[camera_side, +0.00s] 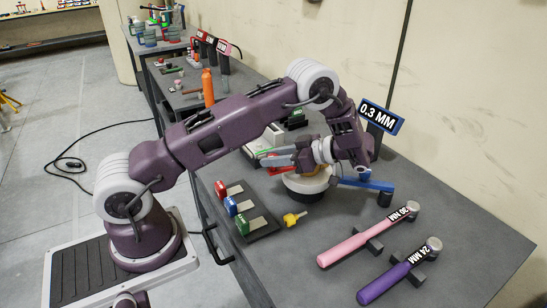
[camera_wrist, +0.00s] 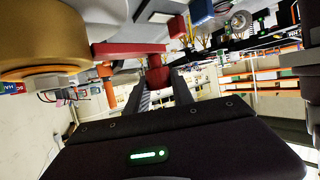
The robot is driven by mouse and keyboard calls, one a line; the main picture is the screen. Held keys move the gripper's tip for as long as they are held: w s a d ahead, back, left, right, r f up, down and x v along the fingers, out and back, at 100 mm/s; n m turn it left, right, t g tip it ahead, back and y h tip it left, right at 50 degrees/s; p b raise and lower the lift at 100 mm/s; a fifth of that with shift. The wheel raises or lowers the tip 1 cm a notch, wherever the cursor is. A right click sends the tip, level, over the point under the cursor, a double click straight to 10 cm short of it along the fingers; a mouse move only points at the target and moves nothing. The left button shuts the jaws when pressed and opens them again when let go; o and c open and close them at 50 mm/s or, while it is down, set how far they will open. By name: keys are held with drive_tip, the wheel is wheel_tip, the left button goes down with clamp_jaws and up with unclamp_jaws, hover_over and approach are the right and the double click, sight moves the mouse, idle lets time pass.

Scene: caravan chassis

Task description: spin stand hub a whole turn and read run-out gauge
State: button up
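The stand hub is a brass-coloured drum on a round pale base (camera_side: 305,186). In the side view my gripper and wrist partly hide it. In the wrist view the brass drum (camera_wrist: 45,40) fills the upper left, and a red crank arm (camera_wrist: 125,49) reaches from it to a red handle (camera_wrist: 159,78). My gripper (camera_wrist: 159,84) has its fingers close on both sides of that handle, with no clear gap, and seems shut on it. In the side view my gripper (camera_side: 276,159) points left over the hub. The gauge display (camera_side: 378,116) reads "0.3 MM". A blue gauge arm (camera_side: 364,184) stands right of the hub.
A pink-handled wrench (camera_side: 362,240) and a purple-handled wrench (camera_side: 400,273) lie at the front right. A dark tray (camera_side: 262,223) with red, blue and green tagged pieces and a yellow piece (camera_side: 294,219) lie in front of the hub. An orange bottle (camera_side: 208,87) stands further back.

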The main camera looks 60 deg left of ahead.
drive_tip(key=o, duration=0.4)
drive_tip(key=v, duration=0.7)
